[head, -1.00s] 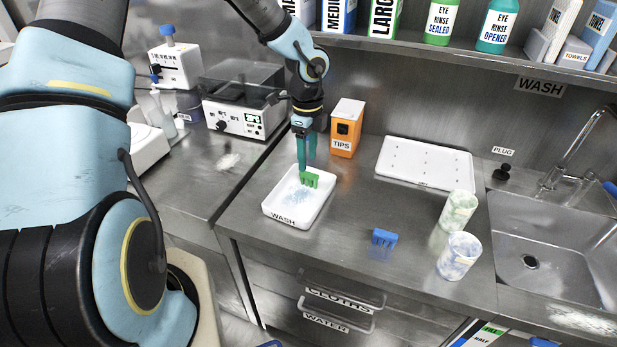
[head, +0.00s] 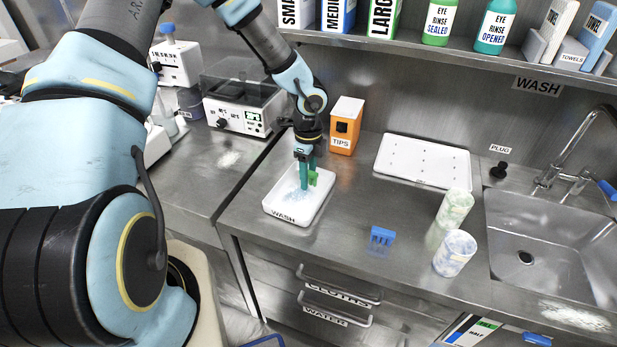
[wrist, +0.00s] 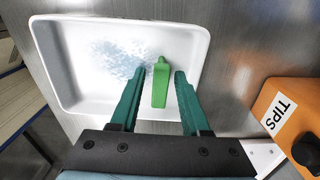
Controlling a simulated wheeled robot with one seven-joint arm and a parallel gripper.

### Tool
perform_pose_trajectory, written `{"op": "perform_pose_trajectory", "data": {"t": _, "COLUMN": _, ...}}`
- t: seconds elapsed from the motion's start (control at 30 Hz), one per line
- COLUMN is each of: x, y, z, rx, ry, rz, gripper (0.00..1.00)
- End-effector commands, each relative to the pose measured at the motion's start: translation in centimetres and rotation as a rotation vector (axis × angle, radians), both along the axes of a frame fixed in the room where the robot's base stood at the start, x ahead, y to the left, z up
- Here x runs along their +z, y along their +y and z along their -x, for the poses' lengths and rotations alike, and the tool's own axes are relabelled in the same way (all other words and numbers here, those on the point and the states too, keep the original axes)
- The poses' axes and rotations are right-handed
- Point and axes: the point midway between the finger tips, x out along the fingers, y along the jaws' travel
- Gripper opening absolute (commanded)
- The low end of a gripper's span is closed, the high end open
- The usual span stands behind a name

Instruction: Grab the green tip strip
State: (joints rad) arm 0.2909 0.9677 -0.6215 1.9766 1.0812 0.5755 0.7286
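The green tip strip (wrist: 160,82) is in the white WASH tray (head: 287,221), near its right side. My gripper (head: 306,184) is over the tray, pointing down, with its teal fingers low beside the strip. In the wrist view, the gripper (wrist: 159,70) is open, with one finger on each side of the strip. A gap shows between the strip and each finger. In the head view, the fingers hide part of the strip (head: 312,178).
An orange TIPS box (head: 346,126) stands just behind the tray to the right. Two speckled cups (head: 455,253) are near the sink (head: 545,250). A white perforated board (head: 424,161) lies behind.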

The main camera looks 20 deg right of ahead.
Motion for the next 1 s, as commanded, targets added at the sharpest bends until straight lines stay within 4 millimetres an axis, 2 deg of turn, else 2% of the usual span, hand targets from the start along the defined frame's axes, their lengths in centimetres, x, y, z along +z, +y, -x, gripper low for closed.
{"op": "perform_pose_trajectory", "data": {"t": 0.03, "x": 0.01, "y": 0.01, "z": -0.01, "rx": 0.000, "ry": 0.000, "rz": 0.000, "gripper": 0.39}}
{"op": "perform_pose_trajectory", "data": {"t": 0.4, "x": 0.03, "y": 0.01, "z": -0.01, "rx": 0.000, "ry": 0.000, "rz": 0.000, "gripper": 0.00}}
{"op": "perform_pose_trajectory", "data": {"t": 0.87, "x": 0.06, "y": 0.00, "z": -0.01, "rx": 0.001, "ry": 0.000, "rz": 0.000, "gripper": 0.00}}
{"op": "perform_pose_trajectory", "data": {"t": 1.0, "x": 0.89, "y": -0.02, "z": -0.13, "rx": 0.003, "ry": -0.003, "rz": 0.002, "gripper": 0.00}}
